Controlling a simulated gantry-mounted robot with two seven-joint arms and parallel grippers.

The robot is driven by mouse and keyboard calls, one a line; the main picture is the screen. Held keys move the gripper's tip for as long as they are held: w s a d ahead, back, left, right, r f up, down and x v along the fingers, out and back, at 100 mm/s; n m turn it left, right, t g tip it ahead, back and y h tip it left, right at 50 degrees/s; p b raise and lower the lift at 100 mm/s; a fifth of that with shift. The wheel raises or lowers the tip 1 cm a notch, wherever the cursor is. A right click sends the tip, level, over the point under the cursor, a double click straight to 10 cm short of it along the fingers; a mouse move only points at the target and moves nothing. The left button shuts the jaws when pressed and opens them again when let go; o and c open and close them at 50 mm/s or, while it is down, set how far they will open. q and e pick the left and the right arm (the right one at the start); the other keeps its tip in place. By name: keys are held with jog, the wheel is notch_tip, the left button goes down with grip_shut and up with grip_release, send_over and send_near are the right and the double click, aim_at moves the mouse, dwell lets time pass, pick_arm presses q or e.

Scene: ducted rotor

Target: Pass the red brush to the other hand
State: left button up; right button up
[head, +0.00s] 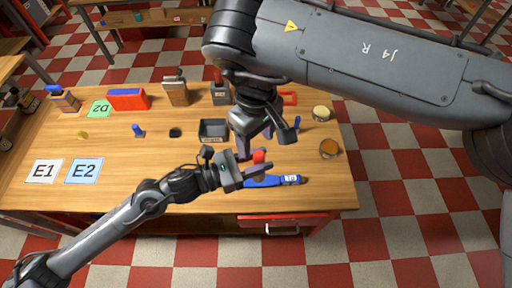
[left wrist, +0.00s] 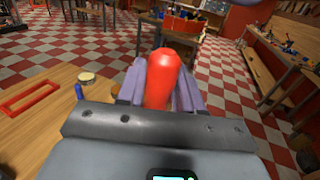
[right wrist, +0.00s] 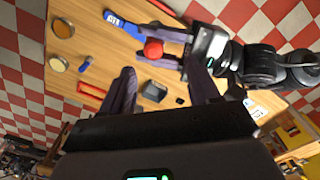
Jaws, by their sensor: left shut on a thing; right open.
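The red brush (head: 259,156) is held by my left gripper (head: 250,174) above the front of the wooden table. In the left wrist view its rounded red end (left wrist: 163,78) sits between the two fingers; the rest is hidden. My right gripper (right wrist: 162,84) is open and empty, pointing down close above the left gripper in the head view. In the right wrist view the brush (right wrist: 153,48) shows beyond its fingertips, apart from them, with the left fingers on either side of it.
A blue labelled tool (head: 275,181) lies on the table below the grippers. A dark tray (head: 214,132) and a red frame (head: 288,98) lie behind. Round tins (head: 329,148) stand at right. Cards E1 (head: 43,171) and E2 (head: 84,171) lie left, with bare wood between.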

aim_at(256, 157)
jog(key=shift+f, duration=2.6)
jog(key=shift+c, duration=0.2)
jog(key=shift+s+a, duration=0.15)
grip_shut()
pick_arm(q)
jog(key=o, duration=1.1)
jog(key=shift+o, duration=0.2)
